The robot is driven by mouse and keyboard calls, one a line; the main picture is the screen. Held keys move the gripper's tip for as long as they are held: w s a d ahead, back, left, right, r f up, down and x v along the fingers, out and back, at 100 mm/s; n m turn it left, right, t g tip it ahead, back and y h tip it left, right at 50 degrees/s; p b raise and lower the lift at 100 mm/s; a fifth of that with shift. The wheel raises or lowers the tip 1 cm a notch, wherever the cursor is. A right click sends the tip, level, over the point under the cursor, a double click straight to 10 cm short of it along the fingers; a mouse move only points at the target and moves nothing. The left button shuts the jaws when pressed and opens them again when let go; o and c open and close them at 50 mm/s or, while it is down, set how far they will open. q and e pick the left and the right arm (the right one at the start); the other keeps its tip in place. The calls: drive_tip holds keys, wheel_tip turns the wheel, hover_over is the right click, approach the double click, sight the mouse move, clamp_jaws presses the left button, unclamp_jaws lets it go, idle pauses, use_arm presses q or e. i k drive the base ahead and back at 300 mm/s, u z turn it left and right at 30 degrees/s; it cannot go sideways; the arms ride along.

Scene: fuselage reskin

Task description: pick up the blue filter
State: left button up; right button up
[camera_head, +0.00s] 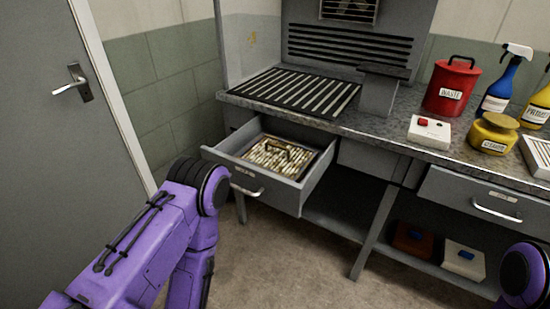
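I cannot make out anything that is clearly the blue filter. The open drawer (262,190) holds a tray of brass-coloured small parts (280,156). My purple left arm rises at the lower left and bends down again, with its gripper out of view. Only a piece of my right arm shows at the lower right edge, and its gripper is out of view.
The bench top (400,146) carries a slatted grille (295,93), a red waste can (451,86), a white box with a red button (429,132), a yellow jar (493,134) and a blue spray bottle (503,82). A closed drawer (485,197) is at right. A door (50,150) stands at left.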

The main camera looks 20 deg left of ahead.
sight(277, 153)
drive_tip(key=u, duration=0.05)
drive_tip(key=k, duration=0.5)
drive_tip(key=u, duration=1.6)
drive_tip(key=i, duration=1.1)
drive_tip(key=z, duration=0.25)
